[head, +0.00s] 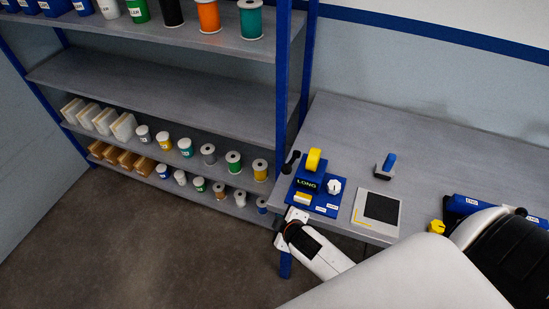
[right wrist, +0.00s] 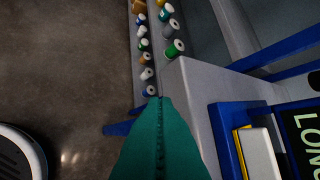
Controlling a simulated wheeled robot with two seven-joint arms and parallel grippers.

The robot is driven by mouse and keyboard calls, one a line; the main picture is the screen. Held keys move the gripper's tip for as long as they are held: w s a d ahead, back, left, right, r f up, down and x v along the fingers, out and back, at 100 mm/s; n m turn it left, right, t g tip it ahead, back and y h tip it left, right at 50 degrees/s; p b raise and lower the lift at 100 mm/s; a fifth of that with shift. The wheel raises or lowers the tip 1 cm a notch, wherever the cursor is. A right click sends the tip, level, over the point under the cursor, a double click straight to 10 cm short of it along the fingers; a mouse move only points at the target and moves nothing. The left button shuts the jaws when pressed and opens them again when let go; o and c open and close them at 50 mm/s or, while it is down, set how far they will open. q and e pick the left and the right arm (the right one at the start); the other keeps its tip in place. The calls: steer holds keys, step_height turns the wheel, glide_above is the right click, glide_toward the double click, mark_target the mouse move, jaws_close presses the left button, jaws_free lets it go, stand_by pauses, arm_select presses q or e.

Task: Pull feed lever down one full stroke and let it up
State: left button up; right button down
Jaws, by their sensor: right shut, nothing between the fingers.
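The blue feed device (head: 308,184) with a "LONG" label stands on the table's left end. A black lever (head: 291,161) with a round end sticks up at its left side. A yellow wheel-like part (head: 314,160) tops the device, and a white knob (head: 334,187) sits on its right. In the right wrist view the device (right wrist: 233,140) shows only partly at the right edge, and the lever is not seen. My right gripper (right wrist: 160,100) has its teal fingers together, empty, beside the table corner and apart from the device. My left gripper is not in view.
The grey table (head: 350,120) has a square black-topped pad (head: 381,207) and a small blue-handled tool (head: 387,163). A shelf rack (head: 180,80) with several spools stands to the left.

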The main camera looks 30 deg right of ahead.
steer(key=w+a+r+n+t+y, duration=0.3)
steer(key=w+r+n+t, duration=0.1)
steer(key=w+r+n, duration=0.4)
steer(key=w+a+r+n+t+y, duration=0.3)
steer(key=w+r+n+t, duration=0.15)
steer(key=r+n, duration=0.35)
steer(key=a+r+n+g+y+p, duration=0.1)
steer(key=a+r+n+g+y, duration=0.35)
steer(key=n, duration=0.55)
steer(key=a+r+n+g+y, duration=0.3)
steer(key=a+n+g+y, duration=0.15)
steer(key=n, duration=0.65)
steer(key=d+f+n+g+h, duration=0.1)
steer(key=d+n+g+h, duration=0.4)
steer(key=d+n, duration=0.4)
steer(key=s+d+f+n+g+h+p, duration=0.1)
steer(key=d+n+g+h, duration=0.3)
steer(key=d+n+h, duration=0.4)
steer(key=d+f+n, duration=0.1)
steer(key=d, duration=0.6)
steer(key=shift+d+n+g, duration=0.3)
steer(key=shift+n+g, duration=0.05)
steer(key=shift+n, duration=0.05)
steer(key=shift+f, duration=0.15)
